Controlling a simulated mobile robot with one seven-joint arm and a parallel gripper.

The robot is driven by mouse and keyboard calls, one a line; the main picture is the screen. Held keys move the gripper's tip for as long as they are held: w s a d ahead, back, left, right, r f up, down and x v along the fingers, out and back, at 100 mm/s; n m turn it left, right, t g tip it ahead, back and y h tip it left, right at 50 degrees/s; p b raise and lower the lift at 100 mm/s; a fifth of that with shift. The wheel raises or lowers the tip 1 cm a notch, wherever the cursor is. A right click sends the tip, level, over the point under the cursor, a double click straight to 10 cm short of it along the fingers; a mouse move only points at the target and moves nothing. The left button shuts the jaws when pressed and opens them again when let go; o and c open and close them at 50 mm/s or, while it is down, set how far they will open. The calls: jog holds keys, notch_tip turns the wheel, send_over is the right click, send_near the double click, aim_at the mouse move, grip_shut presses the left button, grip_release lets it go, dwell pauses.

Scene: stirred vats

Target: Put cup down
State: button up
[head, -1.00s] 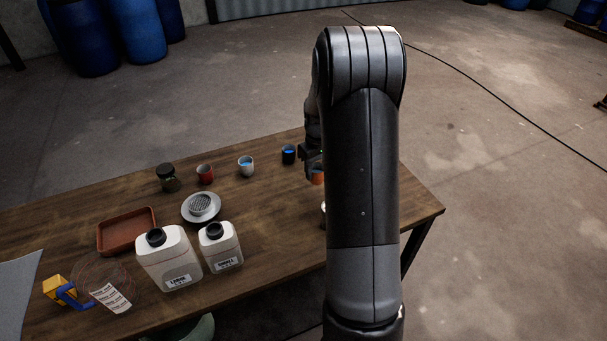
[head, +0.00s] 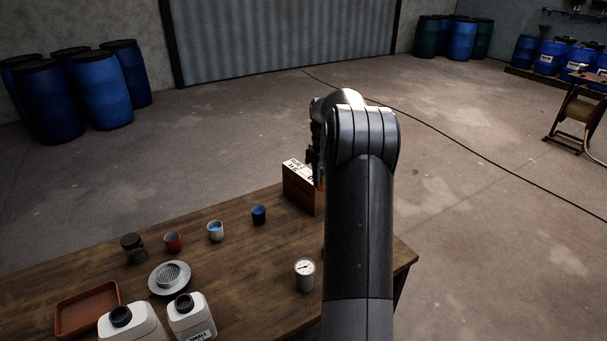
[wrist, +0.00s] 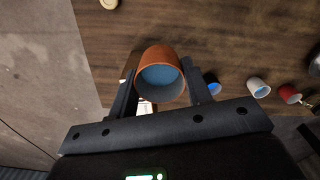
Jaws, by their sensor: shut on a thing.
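An orange cup (wrist: 160,58) with a blue inside sits between the fingers of my gripper (wrist: 155,85) in the wrist view. My gripper is shut on it, and the table top shows behind it. In the head view my arm hides the cup. My gripper (head: 314,165) shows there only in part, at the left side of my arm near a wooden box. I cannot tell from these views how high the cup is above the table.
The wooden box (head: 300,187) stands at the table's far edge. Bare table (head: 245,265) lies between.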

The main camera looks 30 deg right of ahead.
jog(key=w+d+r, duration=0.2)
jog(key=d+r, duration=0.4)
jog(key=d, duration=0.3)
jog(key=shift+n, duration=0.3)
jog(key=w+a+f, duration=0.1)
jog(key=w+f, duration=0.1)
jog(key=w, duration=0.1)
jog(key=w+a+f, duration=0.2)
jog(key=w, duration=0.1)
jog(key=w+a+f, duration=0.2)
jog(key=w, duration=0.1)
jog(key=shift+a+f, duration=0.15)
jog(key=shift+a, duration=0.1)
jog(key=shift+f, duration=2.05)
jog(key=shift+f, duration=0.15)
jog(key=o, duration=1)
